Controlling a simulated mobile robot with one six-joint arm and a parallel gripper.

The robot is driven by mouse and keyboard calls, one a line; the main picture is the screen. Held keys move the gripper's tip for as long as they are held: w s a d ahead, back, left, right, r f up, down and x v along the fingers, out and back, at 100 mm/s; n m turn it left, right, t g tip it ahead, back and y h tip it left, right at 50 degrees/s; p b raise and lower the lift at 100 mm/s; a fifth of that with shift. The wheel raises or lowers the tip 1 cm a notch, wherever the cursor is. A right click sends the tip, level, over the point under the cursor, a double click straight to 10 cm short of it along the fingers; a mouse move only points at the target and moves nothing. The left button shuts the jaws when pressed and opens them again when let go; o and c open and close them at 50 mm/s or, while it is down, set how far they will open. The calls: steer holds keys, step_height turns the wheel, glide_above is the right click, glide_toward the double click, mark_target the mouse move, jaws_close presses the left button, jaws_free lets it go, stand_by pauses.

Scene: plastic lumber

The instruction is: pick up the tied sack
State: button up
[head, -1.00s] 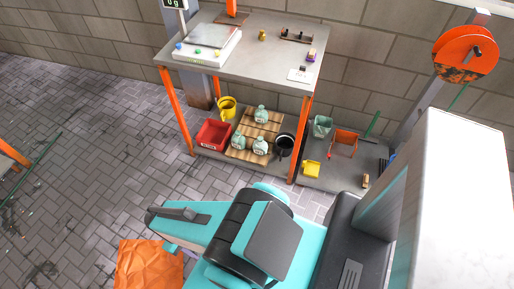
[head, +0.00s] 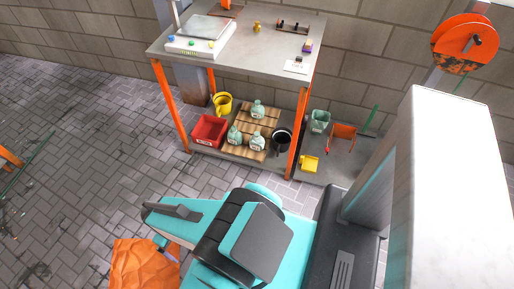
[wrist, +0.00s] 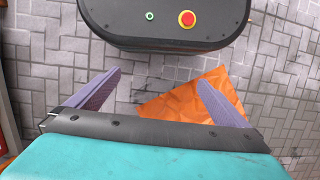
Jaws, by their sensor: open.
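Several pale green sacks with tied necks and white labels stand upright on a wooden pallet (head: 262,127) on the low shelf under the table. One sack (head: 257,109) is at the back, one (head: 234,135) at the front left and one (head: 257,142) at the front right. Which one is meant I cannot tell. My gripper (wrist: 160,78) is open and empty in the wrist view, its two fingers spread above the floor. No sack shows there. In the head view my arm hides most of the gripper, well in front of the shelf.
A red bin (head: 209,131), a yellow watering can (head: 222,103) and a black bucket (head: 282,139) flank the pallet. The orange legs and grey tabletop (head: 240,55) frame the shelf. A crumpled orange sheet (head: 143,268) lies on the floor.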

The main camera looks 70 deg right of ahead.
steer(key=w+d+f+m+t+b, duration=0.3)
steer(key=w+d+f+t+b, duration=0.3)
steer(key=w+d+f+b, duration=0.55)
steer(key=w+d+f+m+t+h+b, duration=0.1)
steer(key=w+d+f+h+b, duration=0.15)
steer(key=d, duration=0.45)
steer(key=w+d+f+m+t+h+b, duration=0.1)
steer(key=w+d+f+m+t+b, duration=0.1)
steer(key=w+d+f+b, duration=0.3)
steer(key=d+f+m+t+h, duration=0.1)
steer(key=d+f+h, duration=0.1)
steer(key=d, duration=0.6)
steer(key=s+d+f+m+h+b, duration=0.15)
steer(key=d+b, duration=0.25)
steer(key=d, duration=0.5)
steer(key=m+g+h+b, duration=0.6)
steer(key=m+h+b, duration=0.2)
steer(key=h+b, duration=0.5)
glide_toward(256, 142)
steer(key=d+f, duration=0.1)
steer(key=d+f+y+b, duration=0.1)
steer(key=shift+s+d+f, duration=0.2)
steer(key=shift+d+f, duration=0.05)
steer(key=shift+d, duration=0.15)
steer(key=shift+r, duration=0.1)
